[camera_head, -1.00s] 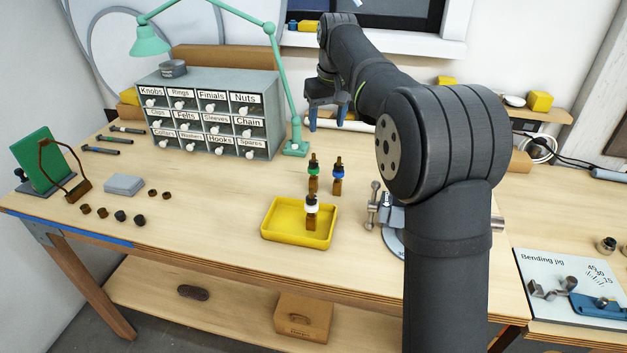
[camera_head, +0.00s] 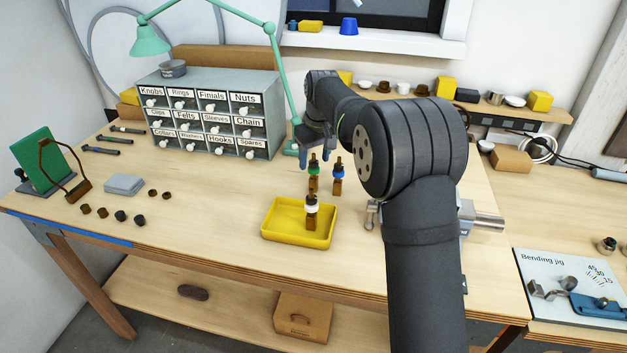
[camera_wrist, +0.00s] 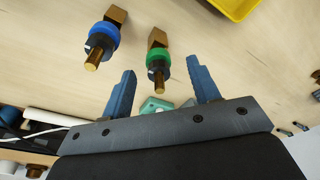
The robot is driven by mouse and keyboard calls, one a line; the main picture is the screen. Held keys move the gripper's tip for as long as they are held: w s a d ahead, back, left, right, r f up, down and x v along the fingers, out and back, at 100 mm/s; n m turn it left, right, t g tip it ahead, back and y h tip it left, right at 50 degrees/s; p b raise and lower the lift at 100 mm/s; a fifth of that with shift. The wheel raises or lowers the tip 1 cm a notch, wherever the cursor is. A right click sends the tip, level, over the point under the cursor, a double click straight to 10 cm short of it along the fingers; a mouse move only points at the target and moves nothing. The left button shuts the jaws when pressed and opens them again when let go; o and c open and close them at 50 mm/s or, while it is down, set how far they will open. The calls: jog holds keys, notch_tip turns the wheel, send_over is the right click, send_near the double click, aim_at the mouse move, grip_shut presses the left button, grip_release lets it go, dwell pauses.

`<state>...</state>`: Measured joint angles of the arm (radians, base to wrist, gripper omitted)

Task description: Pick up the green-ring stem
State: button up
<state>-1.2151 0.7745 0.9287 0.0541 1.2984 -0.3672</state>
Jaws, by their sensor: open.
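The green-ring stem (camera_head: 314,173) stands upright on the bench behind the yellow tray, with a brown block-like base and dark upper parts. It also shows in the wrist view (camera_wrist: 158,56), ahead of the gap between my fingertips. My gripper (camera_head: 317,156) is open and empty, with blue fingers, just above and behind the green-ring stem. In the wrist view my gripper (camera_wrist: 161,68) has one finger on each side of the stem's line, apart from it. A blue-ring stem (camera_head: 338,175) stands close to its right; it is upper left in the wrist view (camera_wrist: 104,36).
A white-ring stem (camera_head: 312,210) stands in the yellow tray (camera_head: 278,234), in front. The green lamp base (camera_head: 294,149) and labelled drawer cabinet (camera_head: 212,118) are behind left. A vise-like metal tool (camera_head: 485,223) is partly behind my arm.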

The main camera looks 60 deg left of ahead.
aim_at(314, 173)
jog(key=f, duration=0.2)
jog(key=a+f, duration=0.1)
jog(key=f, duration=0.2)
jog(key=shift+w, duration=0.15)
grip_shut()
